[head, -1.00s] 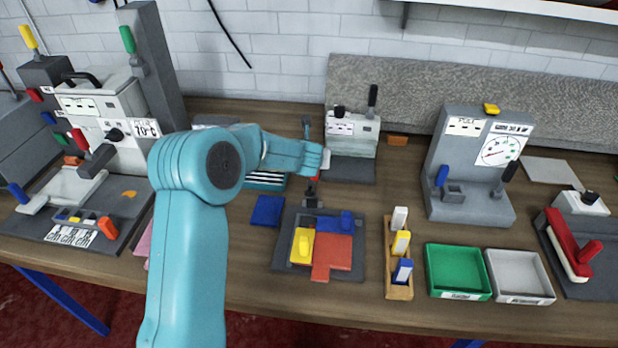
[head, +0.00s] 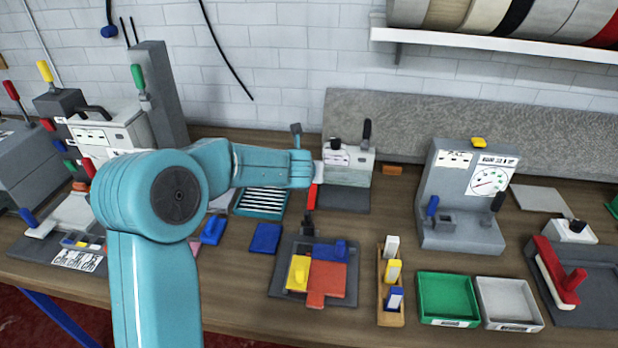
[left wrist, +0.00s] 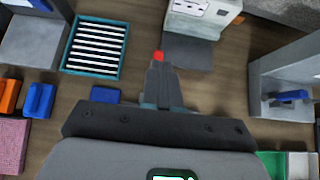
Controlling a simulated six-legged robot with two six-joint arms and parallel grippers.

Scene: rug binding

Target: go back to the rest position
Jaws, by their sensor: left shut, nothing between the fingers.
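My left gripper (left wrist: 158,78) shows in the left wrist view as narrow dark fingers, shut together with nothing between them. Its tip overlaps a small red object (left wrist: 158,56) there; no hold on it shows. In the head view my left arm comes up from the lower left and bends right, its wrist (head: 295,168) above the bench near the small grey-white device (head: 348,160). The red object (head: 313,196) is partly hidden under the wrist. My right gripper is not in view.
A fixture plate (head: 278,285) holding yellow, red and blue pieces sits in front. A striped tray (head: 262,203) and a blue pad (head: 265,238) lie nearby. Rightward are a wooden holder (head: 390,318), green bin (head: 448,297), grey bin (head: 508,302) and gauge stand (head: 458,215).

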